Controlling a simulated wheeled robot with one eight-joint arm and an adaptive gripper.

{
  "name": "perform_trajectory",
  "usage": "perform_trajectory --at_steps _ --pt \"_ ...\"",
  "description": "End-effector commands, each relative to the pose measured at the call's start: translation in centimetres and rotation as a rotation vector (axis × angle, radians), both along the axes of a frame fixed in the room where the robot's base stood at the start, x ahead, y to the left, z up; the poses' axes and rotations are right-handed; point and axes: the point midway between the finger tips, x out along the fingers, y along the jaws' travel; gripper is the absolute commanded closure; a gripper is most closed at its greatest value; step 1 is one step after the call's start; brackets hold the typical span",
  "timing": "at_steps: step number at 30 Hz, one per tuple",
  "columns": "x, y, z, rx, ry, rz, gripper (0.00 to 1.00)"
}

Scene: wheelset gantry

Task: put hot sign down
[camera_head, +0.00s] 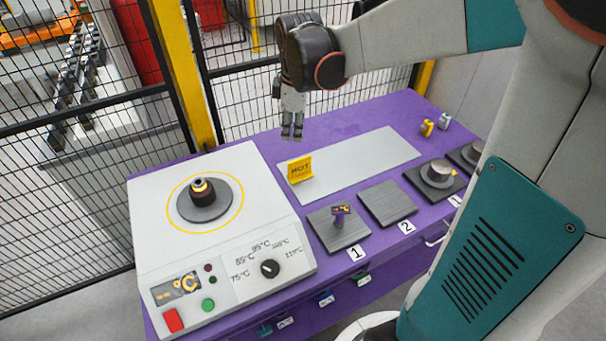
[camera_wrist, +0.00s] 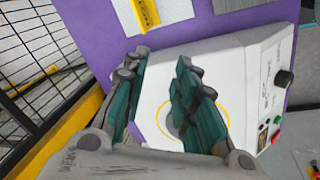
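The yellow HOT sign (camera_head: 300,169) stands on the left end of a light grey plate (camera_head: 375,158), its lettering facing the head camera. In the wrist view the sign (camera_wrist: 147,12) is at the top edge, partly cut off, beyond the fingertips. My gripper (camera_head: 292,136) points down, behind and above the sign in the head view, apart from it. In the wrist view my gripper (camera_wrist: 162,58) has its two fingers apart with nothing between them.
A white heater (camera_head: 225,250) with a round hot plate, dial and buttons fills the left of the purple table (camera_head: 345,120). Numbered dark pads (camera_head: 387,204) line the front right, some holding parts. Small yellow and grey pieces (camera_head: 427,128) lie at the back right. Mesh fencing (camera_head: 100,180) stands behind.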

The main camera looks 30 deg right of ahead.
Motion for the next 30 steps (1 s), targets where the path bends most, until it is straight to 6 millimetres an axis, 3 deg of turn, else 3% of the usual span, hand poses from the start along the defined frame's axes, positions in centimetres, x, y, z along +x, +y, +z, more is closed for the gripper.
perform_trajectory --at_steps 6,13,21,30 --pt "-5.3 2.4 3.2 0.064 -0.109 -0.24 0.74" --pt "-10.7 4.4 4.7 0.168 -0.218 -0.489 0.74" --pt "-16.3 6.3 4.4 0.326 -0.328 -0.76 0.74" --pt "-19.0 7.1 3.6 0.435 -0.379 -0.912 0.74"
